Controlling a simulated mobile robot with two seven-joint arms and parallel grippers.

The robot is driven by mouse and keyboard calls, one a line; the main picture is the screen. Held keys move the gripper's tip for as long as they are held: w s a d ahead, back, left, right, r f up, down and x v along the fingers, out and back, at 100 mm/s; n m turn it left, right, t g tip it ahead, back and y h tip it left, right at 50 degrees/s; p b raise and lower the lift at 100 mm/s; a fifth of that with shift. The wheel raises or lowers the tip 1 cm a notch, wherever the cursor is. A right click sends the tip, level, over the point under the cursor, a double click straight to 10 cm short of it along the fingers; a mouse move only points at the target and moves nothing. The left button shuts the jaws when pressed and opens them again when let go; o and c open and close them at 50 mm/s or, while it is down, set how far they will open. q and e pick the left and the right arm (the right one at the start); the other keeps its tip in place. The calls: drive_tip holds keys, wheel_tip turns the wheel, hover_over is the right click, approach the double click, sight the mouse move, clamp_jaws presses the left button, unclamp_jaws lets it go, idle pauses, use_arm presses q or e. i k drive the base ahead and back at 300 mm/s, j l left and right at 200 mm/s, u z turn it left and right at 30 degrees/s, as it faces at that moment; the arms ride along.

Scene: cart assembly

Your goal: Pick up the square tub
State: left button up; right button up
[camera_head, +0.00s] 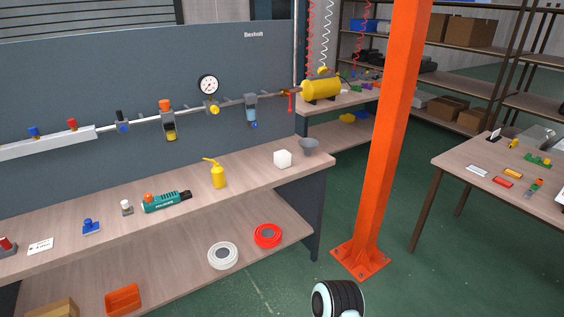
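No thing here is clearly a square tub. An orange open-topped box (123,300) with straight sides sits on the bench's lower shelf at the bottom left. A small grey tapered tub (309,147) stands upright on the bench top near its right end; I cannot tell if its rim is square. A white block (283,159) stands just left of it, apart. Neither of my grippers is in view. A black and white rounded part at the bottom edge looks like one of my arm links.
The workbench (255,178) also holds a yellow bottle (217,173) and a green tool (166,202). White and red coils (267,236) lie on its lower shelf. An orange post (390,140) stands right of the bench. A second table (455,160) is at the right, with floor between.

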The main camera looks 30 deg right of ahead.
sight(282, 159)
drive_tip(key=i+l, duration=0.2)
drive_tip(key=l, duration=0.15)
drive_tip(key=i+l+u, duration=0.1)
drive_tip(key=l, duration=0.25)
drive_tip(key=i+l, duration=0.3)
drive_tip(key=i+l+u, duration=0.1)
drive_tip(key=l, duration=0.3)
drive_tip(key=i+l, duration=0.3)
drive_tip(key=i+l+u, duration=0.1)
drive_tip(key=l, duration=0.35)
drive_tip(key=i, duration=0.05)
